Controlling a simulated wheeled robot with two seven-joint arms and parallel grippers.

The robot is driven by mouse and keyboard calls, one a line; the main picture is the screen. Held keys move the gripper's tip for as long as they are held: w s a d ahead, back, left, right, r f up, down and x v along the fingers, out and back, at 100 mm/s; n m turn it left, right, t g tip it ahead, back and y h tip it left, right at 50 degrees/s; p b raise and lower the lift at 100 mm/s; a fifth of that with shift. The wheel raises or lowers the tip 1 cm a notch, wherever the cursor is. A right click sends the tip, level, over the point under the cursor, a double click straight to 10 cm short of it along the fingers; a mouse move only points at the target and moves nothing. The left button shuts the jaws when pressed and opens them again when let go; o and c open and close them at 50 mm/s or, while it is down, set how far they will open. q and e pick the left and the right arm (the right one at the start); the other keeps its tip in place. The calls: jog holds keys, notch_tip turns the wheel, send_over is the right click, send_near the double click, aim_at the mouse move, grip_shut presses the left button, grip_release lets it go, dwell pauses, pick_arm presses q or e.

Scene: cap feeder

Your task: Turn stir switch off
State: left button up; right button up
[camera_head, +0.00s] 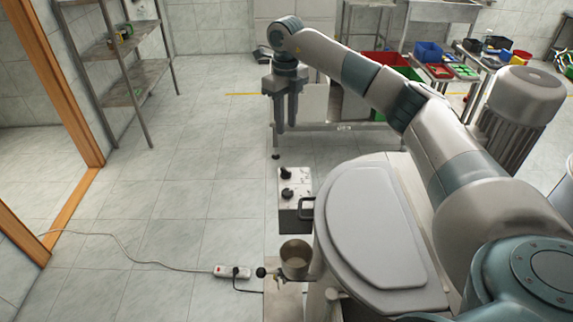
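A pale control box (295,196) with two black knobs is mounted on the near left side of the feeder machine. The upper knob (286,173) and the lower knob (288,194) both show; their labels are too small to read, so I cannot tell which is the stir switch or how it is set. My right gripper (286,126) hangs with its fingers pointing down, above and beyond the box in the picture, apart from both knobs. Its two fingers show a narrow gap with nothing between them. My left gripper is out of view.
The feeder's grey lid (375,225) lies below my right arm. A metal cup (296,258) and a power strip (232,272) with a cable are at the near left. A shelf rack (130,85) stands at the far left. The tiled floor between is clear.

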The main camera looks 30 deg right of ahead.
aim_at(286, 169)
notch_tip(286, 169, down, 15)
jog(key=p, duration=0.6)
jog(key=shift+a+f+p, duration=0.1)
jog(key=shift+p, duration=0.2)
jog(key=shift+f, duration=0.7)
grip_shut()
